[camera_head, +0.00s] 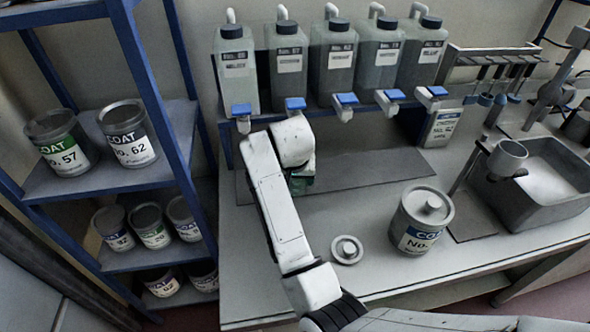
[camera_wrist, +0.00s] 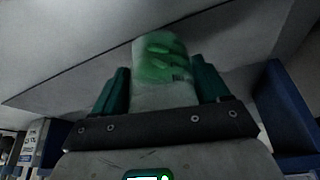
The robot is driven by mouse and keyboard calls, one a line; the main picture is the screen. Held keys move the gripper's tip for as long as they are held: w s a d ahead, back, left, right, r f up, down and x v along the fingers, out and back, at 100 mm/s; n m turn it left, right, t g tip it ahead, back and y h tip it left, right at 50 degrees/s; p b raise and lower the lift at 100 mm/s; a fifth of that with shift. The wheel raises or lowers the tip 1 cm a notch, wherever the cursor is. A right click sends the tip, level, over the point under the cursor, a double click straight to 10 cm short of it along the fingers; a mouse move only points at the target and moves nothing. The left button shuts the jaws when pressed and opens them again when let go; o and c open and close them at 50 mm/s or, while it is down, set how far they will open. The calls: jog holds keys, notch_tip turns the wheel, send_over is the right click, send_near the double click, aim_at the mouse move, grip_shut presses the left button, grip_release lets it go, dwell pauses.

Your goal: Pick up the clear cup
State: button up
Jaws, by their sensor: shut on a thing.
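The clear cup (camera_wrist: 163,62) stands between the two green fingers of my gripper (camera_wrist: 162,82) in the wrist view. It is see-through and blurred, with green reflections across it. The fingers are shut on its two sides. In the head view my gripper (camera_head: 302,182) is below the row of jugs, mostly hidden by my white arm. The cup cannot be made out there. I cannot tell whether its base touches the counter.
Several jugs (camera_head: 341,60) with blue taps stand on a shelf above the counter. A grey basin (camera_head: 580,185) is at right. A blue rack (camera_head: 70,186) of cans is at left.

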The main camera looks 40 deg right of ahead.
jog(key=shift+s+a+b, duration=0.5)
jog(key=shift+s+a, duration=1.5)
jog(key=shift+a, duration=0.2)
jog(key=shift+s+a+b, duration=0.5)
jog(key=shift+s+a, duration=1.5)
jog(key=shift+a, duration=0.25)
